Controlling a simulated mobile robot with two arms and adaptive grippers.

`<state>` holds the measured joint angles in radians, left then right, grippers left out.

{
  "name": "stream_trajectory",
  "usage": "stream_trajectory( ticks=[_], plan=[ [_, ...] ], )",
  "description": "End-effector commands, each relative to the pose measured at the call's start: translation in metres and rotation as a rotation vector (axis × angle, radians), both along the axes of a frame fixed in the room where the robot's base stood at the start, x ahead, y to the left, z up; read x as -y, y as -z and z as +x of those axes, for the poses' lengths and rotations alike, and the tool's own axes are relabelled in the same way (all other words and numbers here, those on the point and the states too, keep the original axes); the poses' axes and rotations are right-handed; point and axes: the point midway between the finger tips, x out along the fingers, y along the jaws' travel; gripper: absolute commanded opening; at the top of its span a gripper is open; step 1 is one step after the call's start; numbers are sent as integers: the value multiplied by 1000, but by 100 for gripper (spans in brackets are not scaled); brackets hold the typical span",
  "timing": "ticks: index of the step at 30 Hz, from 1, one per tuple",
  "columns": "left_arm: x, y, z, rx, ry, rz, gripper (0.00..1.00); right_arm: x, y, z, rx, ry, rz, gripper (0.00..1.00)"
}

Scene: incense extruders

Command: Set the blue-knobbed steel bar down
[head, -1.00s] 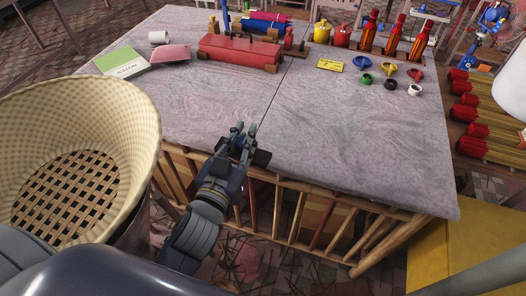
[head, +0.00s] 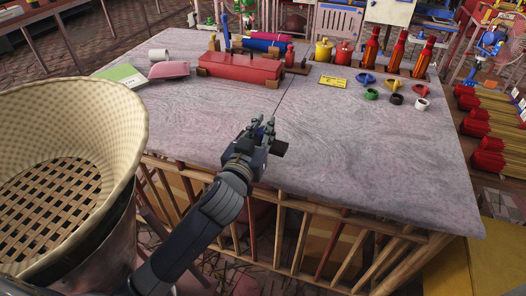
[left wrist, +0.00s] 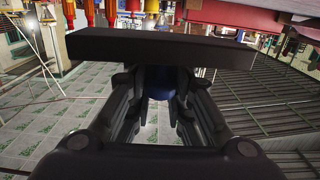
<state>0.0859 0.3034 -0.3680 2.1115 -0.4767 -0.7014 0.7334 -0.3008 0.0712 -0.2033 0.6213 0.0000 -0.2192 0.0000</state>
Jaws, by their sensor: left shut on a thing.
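My left gripper (head: 263,130) is shut on the blue-knobbed steel bar (head: 281,148), over the front part of the grey stone-patterned table (head: 350,145). In the head view only a dark end of the bar shows beside the fingers. In the left wrist view the bar (left wrist: 155,45) lies crosswise, dark and flat, beyond the fingers. Its blue knob (left wrist: 157,83) sits between the fingers, mostly in shadow. I cannot tell the gap between bar and tabletop. My right gripper is not in view.
A red extruder body (head: 240,67) stands at the back. A yellow card (head: 333,81), several small coloured rings and funnels, and red bottles (head: 418,56) are at the back right. A large woven basket (head: 120,130) stands at the left. The table's middle and right front are clear.

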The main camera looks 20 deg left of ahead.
Motion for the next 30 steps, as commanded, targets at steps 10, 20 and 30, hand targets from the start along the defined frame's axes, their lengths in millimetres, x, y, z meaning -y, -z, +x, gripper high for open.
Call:
stream_trajectory(
  ticks=[10, 20, 30],
  plan=[
    [1, 38, 0, 5, 2, 0, 0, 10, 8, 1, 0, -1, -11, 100],
    [1, 53, 0, 8, 3, 0, 0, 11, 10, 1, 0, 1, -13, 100],
    [1, 58, -1, 2, 2, 0, 41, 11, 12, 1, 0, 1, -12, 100]
  ],
)
